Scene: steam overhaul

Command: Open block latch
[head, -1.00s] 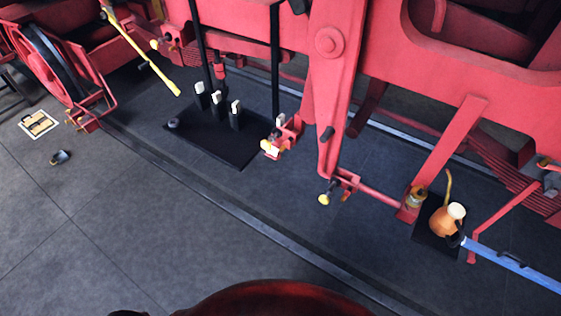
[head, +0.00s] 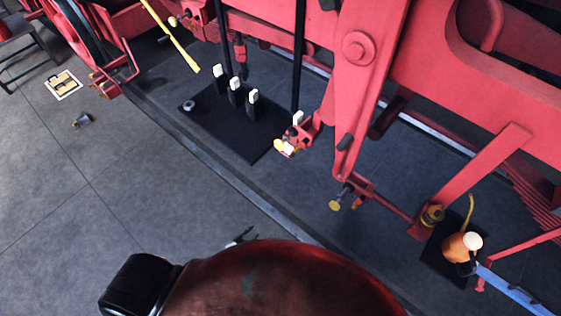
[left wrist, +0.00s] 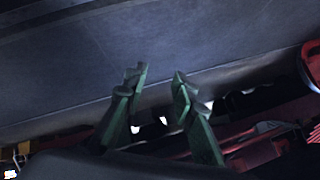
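Two small fittings with yellow knobs could be the block latch; I cannot tell which. One is a red bracket with a yellow knob and a white part (head: 289,146), at the right edge of the black mat. The other is a yellow-knobbed pin (head: 337,204) at the foot of the large red upright. Both stand beyond my left gripper (head: 243,238), of which only a small dark part shows above my red body part. In the left wrist view its two green fingers (left wrist: 158,73) are apart with nothing between them. My right gripper is not in view.
A black mat (head: 245,143) holds several white-topped posts. A yellow bar (head: 180,45) hangs at upper left. An orange jug (head: 457,248) and a blue bar (head: 512,288) are at lower right. A small grey object (head: 82,120) lies on the open floor at left.

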